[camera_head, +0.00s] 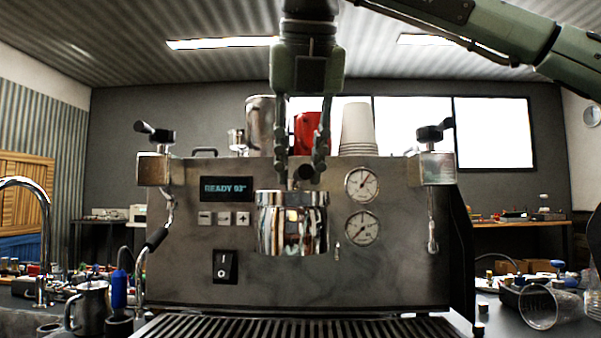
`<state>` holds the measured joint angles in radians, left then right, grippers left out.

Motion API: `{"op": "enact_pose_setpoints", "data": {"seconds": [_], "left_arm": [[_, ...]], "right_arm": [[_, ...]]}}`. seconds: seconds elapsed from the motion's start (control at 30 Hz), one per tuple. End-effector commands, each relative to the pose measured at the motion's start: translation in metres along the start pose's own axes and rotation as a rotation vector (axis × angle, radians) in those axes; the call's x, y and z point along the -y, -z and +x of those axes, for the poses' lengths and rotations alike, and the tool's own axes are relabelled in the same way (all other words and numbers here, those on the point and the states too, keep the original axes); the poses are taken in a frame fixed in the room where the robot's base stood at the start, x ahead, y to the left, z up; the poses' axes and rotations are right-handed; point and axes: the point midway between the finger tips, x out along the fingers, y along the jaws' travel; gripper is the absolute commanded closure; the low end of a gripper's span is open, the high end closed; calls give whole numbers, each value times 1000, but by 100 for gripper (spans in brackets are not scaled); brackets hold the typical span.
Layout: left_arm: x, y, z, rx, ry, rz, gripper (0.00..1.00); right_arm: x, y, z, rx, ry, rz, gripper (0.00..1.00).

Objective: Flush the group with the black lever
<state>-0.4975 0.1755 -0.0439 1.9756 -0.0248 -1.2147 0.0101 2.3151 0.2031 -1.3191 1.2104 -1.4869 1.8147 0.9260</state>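The espresso machine (300,285) faces me, its display reading "READY 93". The chrome group (292,225) sits at the middle of its front. My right gripper (301,172) points straight down just above the group, its two fingers apart. A small dark piece shows between the fingertips; I cannot tell whether it is a lever or part of the gripper, or whether they touch it. Black handles sit on the left valve (154,168) and right valve (437,168) at the machine's upper corners. My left gripper is not in view.
A red cup (306,132), a stack of paper cups (358,128) and a metal container (261,125) stand on the machine's top near the gripper. The drip tray (300,327) below the group is clear. A metal pitcher (90,308) stands left; a clear glass (548,306) lies right.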

Motion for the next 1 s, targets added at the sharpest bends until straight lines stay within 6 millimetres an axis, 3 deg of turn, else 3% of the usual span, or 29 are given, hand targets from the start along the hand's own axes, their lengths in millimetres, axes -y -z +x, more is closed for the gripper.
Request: {"op": "enact_pose_setpoints", "data": {"seconds": [1.0], "left_arm": [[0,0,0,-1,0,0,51]], "right_arm": [[-46,-8,6,1,288,419,74]]}}
